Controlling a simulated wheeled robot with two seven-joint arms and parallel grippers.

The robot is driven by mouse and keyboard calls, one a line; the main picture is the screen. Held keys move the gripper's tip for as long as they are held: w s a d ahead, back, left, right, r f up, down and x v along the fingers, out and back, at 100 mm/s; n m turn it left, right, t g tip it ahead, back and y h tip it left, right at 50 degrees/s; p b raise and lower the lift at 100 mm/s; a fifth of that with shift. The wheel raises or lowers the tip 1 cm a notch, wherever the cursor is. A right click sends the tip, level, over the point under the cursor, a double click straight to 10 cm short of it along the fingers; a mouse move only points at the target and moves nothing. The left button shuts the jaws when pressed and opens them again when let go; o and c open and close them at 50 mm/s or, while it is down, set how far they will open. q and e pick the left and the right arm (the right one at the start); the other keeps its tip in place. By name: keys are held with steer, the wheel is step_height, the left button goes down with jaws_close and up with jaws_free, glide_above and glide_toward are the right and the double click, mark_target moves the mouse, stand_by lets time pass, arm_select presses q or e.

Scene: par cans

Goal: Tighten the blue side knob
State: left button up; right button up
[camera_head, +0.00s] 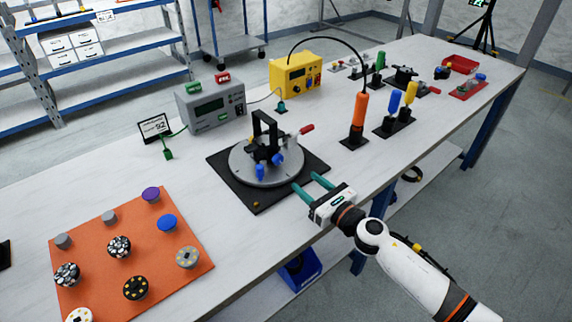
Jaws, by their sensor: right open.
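A round grey turntable fixture (240,166) sits on a black base plate (226,187) on the white bench. A black bracket (266,130) stands upright on it. Two blue knob-like parts show at its front: one at the near edge (260,172) and one at the bracket's foot (278,158). I cannot tell which is the side knob, nor how tight either is. A red-ended handle (306,129) sticks out to the right. My right gripper (307,184) is open and empty, its two green fingers near the plate's front right edge, apart from the blue parts. My left gripper is not in view.
An orange mat (190,243) with several round knobs lies at the left. A grey meter (212,104) and a yellow power unit (294,79) stand behind the fixture. An orange-handled tool (358,118) stands upright to its right. The bench's front edge runs beneath my right arm.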

mark_target(280, 160)
steer(key=b+x, duration=0.1)
steer(key=x, duration=0.9)
steer(key=shift+w, duration=0.1)
steer(key=c, duration=1)
steer(key=shift+m, duration=0.3)
steer(key=m, duration=0.3)
steer(key=shift+m+p, duration=0.45)
steer(key=shift+m, duration=1.15)
steer(key=shift+f, duration=0.1)
